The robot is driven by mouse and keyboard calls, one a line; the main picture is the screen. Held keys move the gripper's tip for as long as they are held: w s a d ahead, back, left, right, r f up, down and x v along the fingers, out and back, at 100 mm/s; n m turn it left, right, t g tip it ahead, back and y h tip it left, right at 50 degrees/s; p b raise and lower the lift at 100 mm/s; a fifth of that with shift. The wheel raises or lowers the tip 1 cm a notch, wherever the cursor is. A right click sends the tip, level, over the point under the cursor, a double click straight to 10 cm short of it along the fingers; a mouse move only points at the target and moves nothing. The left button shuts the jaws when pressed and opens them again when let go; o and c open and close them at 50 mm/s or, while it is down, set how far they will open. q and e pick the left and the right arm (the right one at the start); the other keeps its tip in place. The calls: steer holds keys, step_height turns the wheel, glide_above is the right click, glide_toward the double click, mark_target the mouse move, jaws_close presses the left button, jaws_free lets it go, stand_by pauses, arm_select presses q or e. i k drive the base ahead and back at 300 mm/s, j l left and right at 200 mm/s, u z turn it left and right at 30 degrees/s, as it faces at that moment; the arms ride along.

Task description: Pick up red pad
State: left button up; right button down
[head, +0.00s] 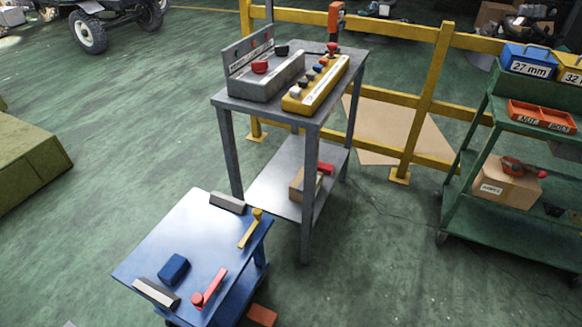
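Several red things are in view, and I cannot tell for certain which one is the red pad. A red rounded piece (260,67) sits on the front of a grey fixture (270,84) on the tall grey table (240,105), with a dark piece (282,50) beside it. A red-headed tool with a red handle (209,288) lies on the low blue table (192,240). A small red item (326,168) is at a cardboard box (310,183) on the grey table's lower shelf. Neither gripper is in view.
A yellow rack (315,86) with coloured knobs stands beside the fixture. A blue block (173,269) and grey bars lie on the blue table. A green shelf cart (500,135) with bins is at right; yellow railing (430,85) runs behind.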

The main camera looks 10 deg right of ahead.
mark_target(327, 169)
steer(key=i+l+u, duration=0.45)
steer(key=l+u, duration=0.2)
steer(key=i+l+u, duration=0.15)
steer(key=l+u, duration=0.2)
